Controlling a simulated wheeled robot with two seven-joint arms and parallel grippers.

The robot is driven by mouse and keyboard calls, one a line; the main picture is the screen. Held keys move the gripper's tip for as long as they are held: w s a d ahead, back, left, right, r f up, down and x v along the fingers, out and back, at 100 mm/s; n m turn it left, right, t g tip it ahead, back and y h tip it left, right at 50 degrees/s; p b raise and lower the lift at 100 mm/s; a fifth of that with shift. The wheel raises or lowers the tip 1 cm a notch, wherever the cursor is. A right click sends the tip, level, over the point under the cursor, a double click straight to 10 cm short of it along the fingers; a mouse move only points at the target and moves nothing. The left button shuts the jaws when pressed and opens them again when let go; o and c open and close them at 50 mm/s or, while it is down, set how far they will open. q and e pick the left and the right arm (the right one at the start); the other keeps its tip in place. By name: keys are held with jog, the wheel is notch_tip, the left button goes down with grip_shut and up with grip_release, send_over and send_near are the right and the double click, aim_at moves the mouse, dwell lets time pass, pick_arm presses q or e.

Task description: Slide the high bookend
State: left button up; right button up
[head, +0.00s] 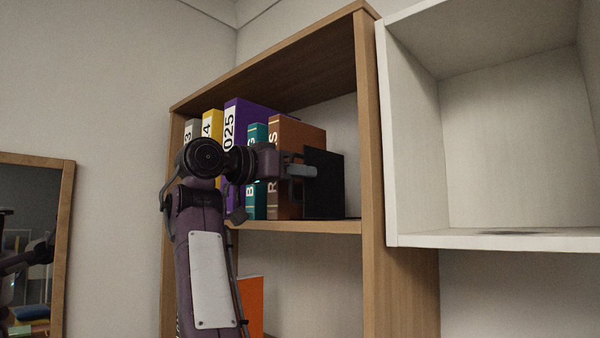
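The high bookend (325,187) is a black upright plate on the upper shelf (300,227) of a wooden bookcase. It stands at the right end of a row of binders, close against the brown binder (285,150). My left gripper (303,168) is raised in front of the row, with its fingers pointing right. The fingertips overlap the bookend's left part in the head view. I cannot tell whether they touch it or how far apart they are. My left wrist hides parts of the binders. My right gripper is not in view.
Grey, yellow (212,124), purple (240,118) and teal (256,135) binders stand left of the brown one. Shelf room is free between the bookend and the right side panel (371,130). A white open cabinet (412,140) is at right. An orange item (250,305) shows below.

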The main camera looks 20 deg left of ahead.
pick_arm(q)
jog(key=shift+o, duration=0.9)
jog(key=shift+d, duration=0.1)
jog(key=shift+s+f, duration=0.1)
jog(key=shift+s, duration=0.05)
jog(key=b+v, duration=0.6)
jog(key=v, duration=0.1)
jog(key=shift+a, duration=0.2)
jog(key=shift+s, duration=0.15)
